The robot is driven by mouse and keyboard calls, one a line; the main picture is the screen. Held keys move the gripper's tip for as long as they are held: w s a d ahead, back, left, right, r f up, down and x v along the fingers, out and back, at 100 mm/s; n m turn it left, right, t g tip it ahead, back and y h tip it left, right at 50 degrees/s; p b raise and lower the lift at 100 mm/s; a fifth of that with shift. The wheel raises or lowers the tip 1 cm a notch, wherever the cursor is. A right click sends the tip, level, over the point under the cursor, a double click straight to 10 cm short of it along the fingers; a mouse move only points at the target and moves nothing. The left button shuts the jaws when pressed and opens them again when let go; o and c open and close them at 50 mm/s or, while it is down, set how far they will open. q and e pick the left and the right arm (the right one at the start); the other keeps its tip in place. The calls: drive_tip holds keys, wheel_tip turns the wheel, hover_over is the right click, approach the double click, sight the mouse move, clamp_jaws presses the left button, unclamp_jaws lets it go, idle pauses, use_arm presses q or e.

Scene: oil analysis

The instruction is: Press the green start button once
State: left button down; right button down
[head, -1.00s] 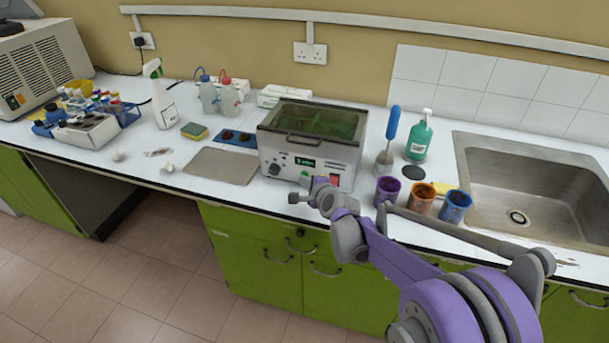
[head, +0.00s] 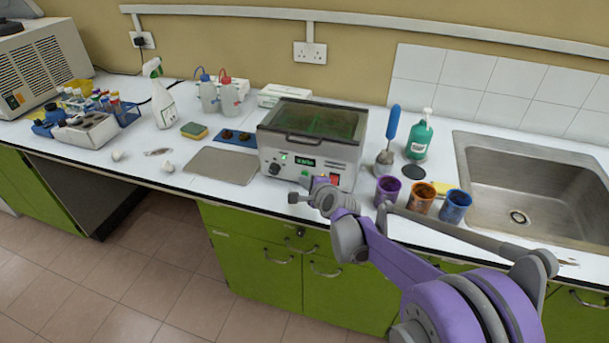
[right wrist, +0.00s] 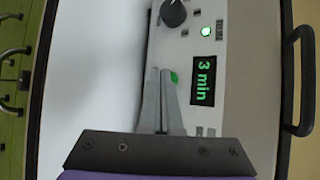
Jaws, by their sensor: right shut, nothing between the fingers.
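The grey bench machine (head: 345,152) with a clear lid stands on the counter, its control panel facing me. The green start button (right wrist: 174,77) shows in the right wrist view as a green edge beside my fingertips, partly hidden by them. My right gripper (right wrist: 163,72) is shut and empty, its tips at the button; I cannot tell whether they touch it. In the head view the right gripper (head: 304,178) is in front of the panel. The display (right wrist: 203,80) reads "3 min". A small green light (right wrist: 206,31) is lit. My left gripper is not in view.
A dark knob (right wrist: 173,13) is on the same panel, and a red switch (head: 334,180) is near its lower right. Purple, orange and blue cups (head: 421,197) stand right of the machine, before the sink (head: 530,165). A bare grey plate (head: 222,165) lies to the left.

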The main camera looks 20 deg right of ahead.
drive_tip(key=shift+s+a, duration=0.25)
drive_tip(key=shift+s, duration=0.1)
drive_tip(key=shift+s+a, duration=0.1)
drive_tip(key=shift+s+a+b, duration=0.35)
drive_tip(key=shift+s+a, duration=0.3)
drive_tip(key=shift+s, duration=0.35)
drive_tip(key=shift+s+a+b, duration=0.3)
drive_tip(key=shift+s+a, duration=0.35)
drive_tip(key=shift+s, duration=0.35)
drive_tip(key=s+n+g+h+p, duration=0.1)
drive_tip(key=s+n+g+p, duration=0.5)
drive_tip(key=s+n, duration=1.4)
drive_tip(key=s+g, duration=0.1)
drive_tip(key=s, duration=1.2)
drive_tip(key=shift+s+d+f+n+g, duration=0.15)
drive_tip(key=shift+d+f+n+g, duration=0.1)
drive_tip(key=shift+d+n+g, duration=0.05)
